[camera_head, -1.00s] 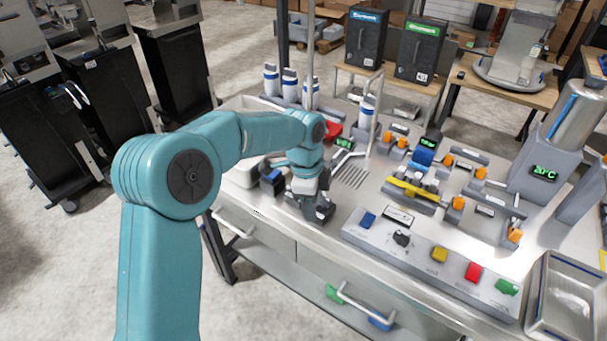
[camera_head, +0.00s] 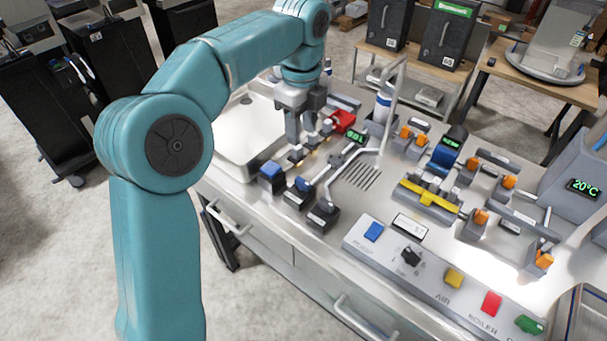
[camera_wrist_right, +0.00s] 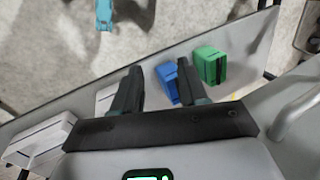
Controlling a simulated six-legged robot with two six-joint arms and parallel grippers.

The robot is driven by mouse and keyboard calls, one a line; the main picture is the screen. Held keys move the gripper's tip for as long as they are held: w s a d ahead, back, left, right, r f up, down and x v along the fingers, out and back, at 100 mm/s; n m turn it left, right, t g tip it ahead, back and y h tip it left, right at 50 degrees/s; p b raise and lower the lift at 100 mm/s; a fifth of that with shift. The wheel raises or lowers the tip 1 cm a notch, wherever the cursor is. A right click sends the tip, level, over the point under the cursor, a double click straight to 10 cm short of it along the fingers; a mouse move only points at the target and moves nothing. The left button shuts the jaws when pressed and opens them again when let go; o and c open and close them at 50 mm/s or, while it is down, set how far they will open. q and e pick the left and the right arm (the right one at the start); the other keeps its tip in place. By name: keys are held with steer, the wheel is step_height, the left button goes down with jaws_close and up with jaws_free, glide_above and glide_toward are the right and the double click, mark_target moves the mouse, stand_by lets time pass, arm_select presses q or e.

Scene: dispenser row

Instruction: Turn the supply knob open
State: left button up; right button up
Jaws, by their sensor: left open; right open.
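I cannot tell by a readable label which control is the supply knob. A row of small valve blocks stands at the bench's front left, with a blue knob (camera_head: 270,170), a second blue knob (camera_head: 303,184) and a black knob (camera_head: 325,208). The front panel carries a black knob (camera_head: 411,254) between coloured switches. My left gripper (camera_head: 304,147) points down, open, just behind the valve blocks, near a red part (camera_head: 342,120). Contact there is unclear. My right gripper (camera_wrist_right: 160,85) is open in the right wrist view, with a blue block (camera_wrist_right: 168,82) and a green block (camera_wrist_right: 205,66) beyond its fingers.
A white sink tray (camera_head: 232,150) lies left of the valves. A bent metal pipe (camera_head: 383,130) rises behind the slotted drain (camera_head: 360,176). A yellow-handled part (camera_head: 428,194) and orange-ended fittings fill the right. A drawer handle (camera_head: 362,318) juts from the front.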

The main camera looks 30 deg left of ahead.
mark_target(304, 181)
arm_select(q)
steer(key=f, duration=1.5)
steer(key=shift+w+d+f+b, duration=0.1)
steer(key=shift+w+f+b, duration=0.15)
steer(key=shift+b, duration=0.15)
steer(key=shift+s, duration=0.25)
steer(key=shift+w+f, duration=0.1)
steer(key=shift+w, duration=0.15)
steer(key=c, duration=0.4)
jaws_close()
